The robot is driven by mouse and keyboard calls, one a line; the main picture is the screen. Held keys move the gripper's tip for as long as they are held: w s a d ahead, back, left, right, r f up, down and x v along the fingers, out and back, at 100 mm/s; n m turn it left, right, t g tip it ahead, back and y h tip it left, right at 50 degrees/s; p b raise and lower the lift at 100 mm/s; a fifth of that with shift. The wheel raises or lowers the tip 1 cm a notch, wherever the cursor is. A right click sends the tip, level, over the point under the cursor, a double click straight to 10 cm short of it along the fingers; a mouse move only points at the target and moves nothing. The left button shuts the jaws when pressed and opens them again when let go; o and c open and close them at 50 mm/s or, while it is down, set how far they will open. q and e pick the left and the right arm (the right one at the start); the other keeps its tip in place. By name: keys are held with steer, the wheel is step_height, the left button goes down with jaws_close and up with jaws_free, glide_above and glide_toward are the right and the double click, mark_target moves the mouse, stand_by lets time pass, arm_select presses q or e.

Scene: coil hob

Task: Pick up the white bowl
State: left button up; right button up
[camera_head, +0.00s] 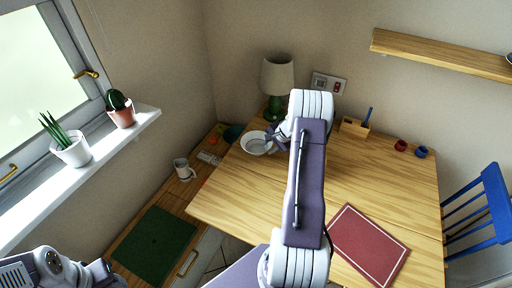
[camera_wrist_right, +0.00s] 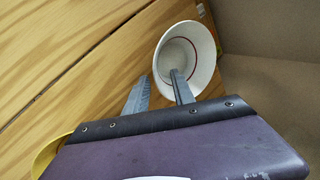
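The white bowl (camera_head: 256,143) stands on the far left part of the wooden table, partly hidden by my right gripper (camera_head: 271,138). In the right wrist view the bowl (camera_wrist_right: 188,55) has a thin red ring inside. My right gripper (camera_wrist_right: 159,80) is open, its two grey fingers apart with nothing held. In that view one finger overlaps the inside of the bowl and the other lies just outside its near rim. I cannot tell whether either touches it. Of my left arm only a part shows at the lower left; its fingers do not show.
A lamp (camera_head: 277,78) stands behind the bowl. A wooden holder (camera_head: 354,127), a red cup (camera_head: 400,145) and a blue cup (camera_head: 421,152) stand at the back right. A red mat (camera_head: 368,245) lies in front. A white mug (camera_head: 183,169) stands left on a lower surface.

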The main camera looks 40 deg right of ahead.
steer(key=shift+d, duration=0.1)
steer(key=x, duration=0.5)
steer(key=shift+s+a+f, duration=0.1)
steer(key=shift+a+f, duration=0.15)
steer(key=shift+s+r, duration=0.1)
jaws_close()
stand_by(1.0)
